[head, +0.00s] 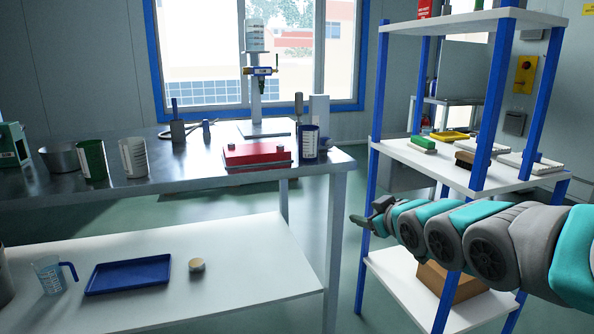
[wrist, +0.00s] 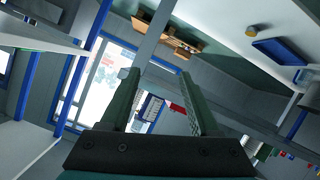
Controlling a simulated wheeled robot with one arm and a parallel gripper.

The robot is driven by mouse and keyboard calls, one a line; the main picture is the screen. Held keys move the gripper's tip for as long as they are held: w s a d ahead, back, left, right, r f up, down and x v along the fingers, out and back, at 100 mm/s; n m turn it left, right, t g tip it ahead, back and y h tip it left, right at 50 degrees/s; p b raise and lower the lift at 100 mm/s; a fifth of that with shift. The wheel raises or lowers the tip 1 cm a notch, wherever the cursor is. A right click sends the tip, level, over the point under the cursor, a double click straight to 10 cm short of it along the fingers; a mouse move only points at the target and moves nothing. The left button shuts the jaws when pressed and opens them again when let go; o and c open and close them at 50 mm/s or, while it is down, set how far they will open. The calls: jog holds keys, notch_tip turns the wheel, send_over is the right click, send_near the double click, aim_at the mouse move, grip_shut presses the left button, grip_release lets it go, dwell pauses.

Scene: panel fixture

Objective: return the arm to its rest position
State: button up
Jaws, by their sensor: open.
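My arm reaches in from the right edge in the head view. My gripper (head: 369,217) is at its far end, held in the air in front of the blue post of the shelf rack and right of the metal table. In the wrist view my gripper (wrist: 158,76) shows two dark fingers set apart, with nothing between them. The wrist view is strongly tilted.
The metal table (head: 190,178) holds cups, a pot, a red box (head: 257,154) and a stand. A lower white shelf (head: 230,250) holds a blue tray (head: 129,274) and a jug. The shelf rack (head: 480,22) stands close by my arm. Floor between them is clear.

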jog(key=s+f+m+g+h+p, duration=0.15)
jog(key=s+f+g, duration=0.35)
jog(key=s, duration=0.5)
jog(key=s+f+m+g+h+b, duration=0.1)
jog(key=s+f+m+g+h, duration=0.15)
jog(key=s+f, duration=0.65)
jog(key=s+f+m+g+p, duration=0.1)
jog(key=s+g, duration=0.6)
jog(key=s, duration=1.6)
jog(key=shift+a+f+m+y, duration=0.4)
jog(key=shift+f+m, duration=0.25)
jog(key=shift+m, duration=0.45)
